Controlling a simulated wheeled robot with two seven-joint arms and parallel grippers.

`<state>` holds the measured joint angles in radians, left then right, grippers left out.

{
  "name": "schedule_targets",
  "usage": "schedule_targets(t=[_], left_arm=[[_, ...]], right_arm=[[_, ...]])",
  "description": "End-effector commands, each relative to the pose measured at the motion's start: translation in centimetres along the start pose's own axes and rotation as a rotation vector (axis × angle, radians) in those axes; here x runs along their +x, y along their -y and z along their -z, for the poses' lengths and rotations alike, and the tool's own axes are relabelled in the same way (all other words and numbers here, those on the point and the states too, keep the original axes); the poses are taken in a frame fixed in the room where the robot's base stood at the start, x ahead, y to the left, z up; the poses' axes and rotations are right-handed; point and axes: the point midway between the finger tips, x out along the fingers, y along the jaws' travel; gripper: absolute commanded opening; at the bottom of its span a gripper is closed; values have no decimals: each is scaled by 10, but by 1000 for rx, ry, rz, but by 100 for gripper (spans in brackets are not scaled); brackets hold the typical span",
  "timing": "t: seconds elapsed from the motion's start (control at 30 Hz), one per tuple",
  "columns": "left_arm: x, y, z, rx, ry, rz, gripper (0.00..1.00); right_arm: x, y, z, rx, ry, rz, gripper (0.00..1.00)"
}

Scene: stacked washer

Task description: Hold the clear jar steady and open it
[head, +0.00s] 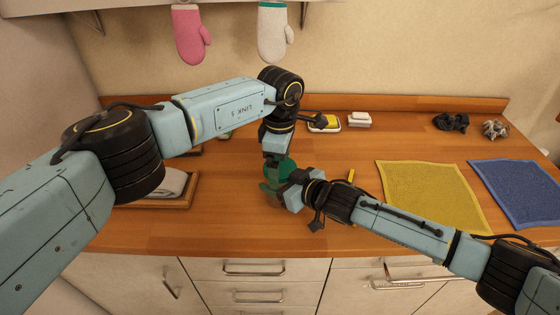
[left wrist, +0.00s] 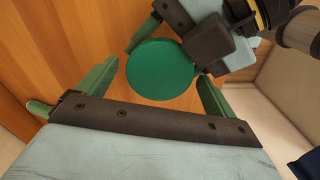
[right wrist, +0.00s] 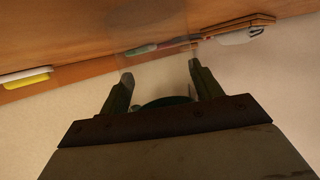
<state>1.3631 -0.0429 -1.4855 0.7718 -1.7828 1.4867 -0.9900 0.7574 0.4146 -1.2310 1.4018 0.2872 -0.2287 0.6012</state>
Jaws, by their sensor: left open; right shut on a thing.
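The clear jar (right wrist: 152,52) shows as a faint see-through shape between the fingers of my right gripper (right wrist: 160,76) in the right wrist view. Its round green lid (left wrist: 160,70) is seen from above in the left wrist view. My right gripper (head: 275,190) is shut on the jar from the side. My left gripper (left wrist: 158,88) is open over the lid, one finger on each side. The fingers look apart from the lid, though the right one comes close to it. In the head view the grippers hide most of the jar.
The wooden counter has a yellow cloth (head: 430,190) and a blue cloth (head: 530,192) at right. A wooden tray (head: 190,190) with a folded cloth lies at left. Mitts (head: 189,35) hang above.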

Motion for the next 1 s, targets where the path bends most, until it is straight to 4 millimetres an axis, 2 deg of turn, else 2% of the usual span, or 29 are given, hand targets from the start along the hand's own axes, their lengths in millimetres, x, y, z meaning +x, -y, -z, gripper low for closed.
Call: schedule_targets(t=[0.17, 0.4, 0.57, 1.0], left_arm=[[-10, 0, 0, 1, 1, -1, 92], [-41, -1, 0, 0, 1, -2, 92], [-47, 0, 0, 30, 0, 1, 90], [-77, 0, 0, 499, 0, 0, 90]], right_arm=[[0, 0, -1, 0, 1, -1, 1], [0, 0, -1, 0, 1, -1, 1], [0, 0, 0, 0, 1, -1, 1], [0, 0, 0, 0, 1, 0, 1]])
